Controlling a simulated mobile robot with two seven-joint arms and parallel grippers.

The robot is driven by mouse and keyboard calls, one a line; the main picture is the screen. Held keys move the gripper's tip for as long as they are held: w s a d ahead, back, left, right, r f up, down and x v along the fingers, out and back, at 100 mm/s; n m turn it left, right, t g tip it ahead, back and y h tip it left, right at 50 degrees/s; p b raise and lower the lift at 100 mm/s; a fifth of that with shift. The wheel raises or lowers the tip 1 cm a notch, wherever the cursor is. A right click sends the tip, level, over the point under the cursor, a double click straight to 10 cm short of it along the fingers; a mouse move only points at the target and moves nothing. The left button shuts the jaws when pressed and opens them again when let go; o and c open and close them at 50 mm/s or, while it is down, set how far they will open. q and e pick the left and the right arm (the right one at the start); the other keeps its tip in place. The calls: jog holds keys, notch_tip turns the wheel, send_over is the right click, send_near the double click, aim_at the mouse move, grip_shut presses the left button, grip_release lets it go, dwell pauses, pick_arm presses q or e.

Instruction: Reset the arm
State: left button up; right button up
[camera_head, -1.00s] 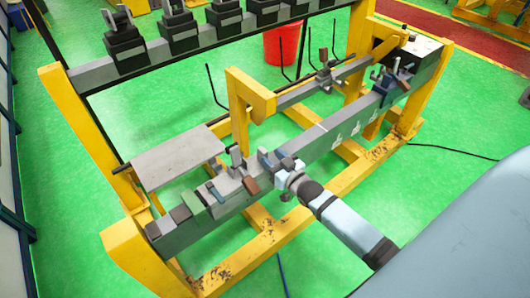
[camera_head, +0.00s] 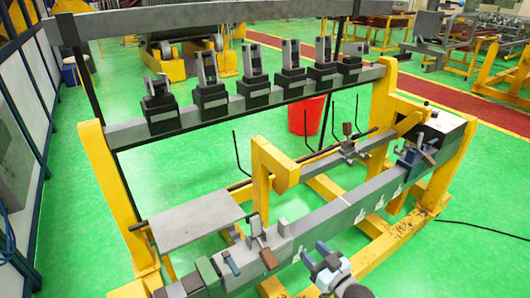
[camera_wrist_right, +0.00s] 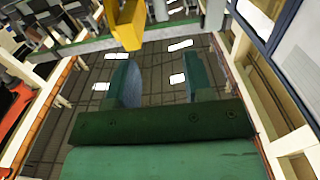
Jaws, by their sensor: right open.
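My right gripper (camera_head: 314,254) is at the bottom middle of the head view, just in front of the grey beam (camera_head: 330,210). It is open and empty. In the right wrist view its two fingers (camera_wrist_right: 155,83) stand apart with nothing between them. It is apart from the clamp with a brown handle (camera_head: 266,254) on the beam to its left.
A yellow frame (camera_head: 107,180) carries the beam and a grey plate (camera_head: 195,218). Several black clamp blocks (camera_head: 212,100) line the upper rail. A red bucket (camera_head: 305,115) stands behind.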

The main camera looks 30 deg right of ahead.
jog(key=s+a+f+n+g+y+p, duration=0.1)
jog(key=s+a+f+g, duration=0.2)
jog(key=s+a, duration=0.3)
jog(key=s+a+f+n+g+y+p, duration=0.1)
jog(key=s+a+f+g+p, duration=0.1)
jog(key=s+a, duration=0.5)
jog(key=a+f+g, duration=0.1)
jog(key=a+g, duration=0.1)
jog(key=a, duration=0.1)
jog(key=shift+a+f, duration=0.15)
jog(key=shift+a, duration=0.1)
jog(key=shift+w, duration=0.1)
jog(key=shift+c, duration=0.2)
